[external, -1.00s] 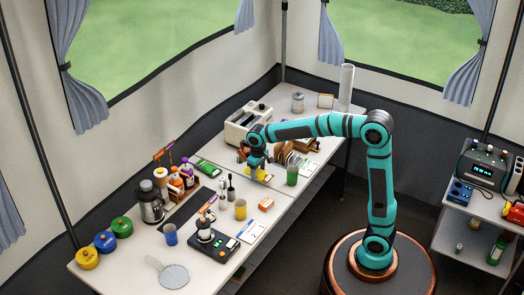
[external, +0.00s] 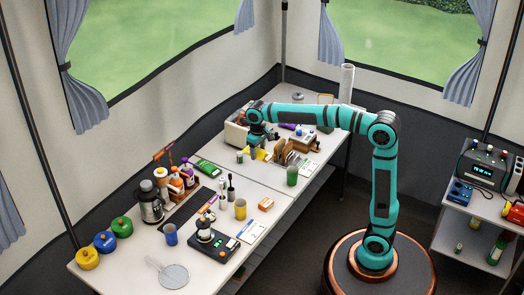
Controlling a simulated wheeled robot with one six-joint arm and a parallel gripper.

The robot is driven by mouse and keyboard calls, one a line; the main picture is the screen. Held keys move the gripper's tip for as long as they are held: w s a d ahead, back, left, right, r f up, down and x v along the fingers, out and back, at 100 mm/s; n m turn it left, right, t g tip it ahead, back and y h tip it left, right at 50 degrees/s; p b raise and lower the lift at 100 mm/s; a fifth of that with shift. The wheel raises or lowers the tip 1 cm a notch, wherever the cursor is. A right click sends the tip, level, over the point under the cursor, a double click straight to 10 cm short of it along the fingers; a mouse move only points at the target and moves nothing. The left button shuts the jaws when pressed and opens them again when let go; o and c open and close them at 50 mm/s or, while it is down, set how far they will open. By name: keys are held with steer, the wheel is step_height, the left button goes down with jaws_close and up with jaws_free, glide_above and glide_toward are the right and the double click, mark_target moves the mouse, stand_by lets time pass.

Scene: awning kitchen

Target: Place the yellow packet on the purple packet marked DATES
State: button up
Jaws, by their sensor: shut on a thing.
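The yellow packet (external: 260,155) hangs beneath my gripper (external: 257,147), which is shut on it. They are over the rear worktop, close to the front of the cream toaster. Whether the packet clears the worktop is hard to tell. A small purple item (external: 287,126) shows just below my forearm, to the right of the toaster. It may be the packet marked DATES, but it is partly hidden and no lettering can be read.
The toaster (external: 236,134) stands left of my gripper. A wooden rack with brown discs (external: 281,153) and a green cup (external: 292,176) are to the right. A green packet (external: 207,168) lies left.

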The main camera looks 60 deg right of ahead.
step_height(320, 180, up, 2)
steer(key=shift+r, duration=0.2)
steer(key=w+d, duration=0.3)
steer(key=d, duration=0.5)
steer(key=w+d, duration=0.3)
steer(key=d, duration=0.5)
steer(key=w+d, duration=0.4)
steer(key=d, duration=0.4)
steer(key=shift+w+d+r, duration=0.1)
steer(key=shift+d, duration=0.3)
steer(key=d, duration=2.3)
steer(key=shift+d+f, duration=0.1)
steer(key=shift+f, duration=7.8)
steer(key=shift+f, duration=0.1)
steer(key=o, duration=1.1)
steer(key=shift+c, duration=0.2)
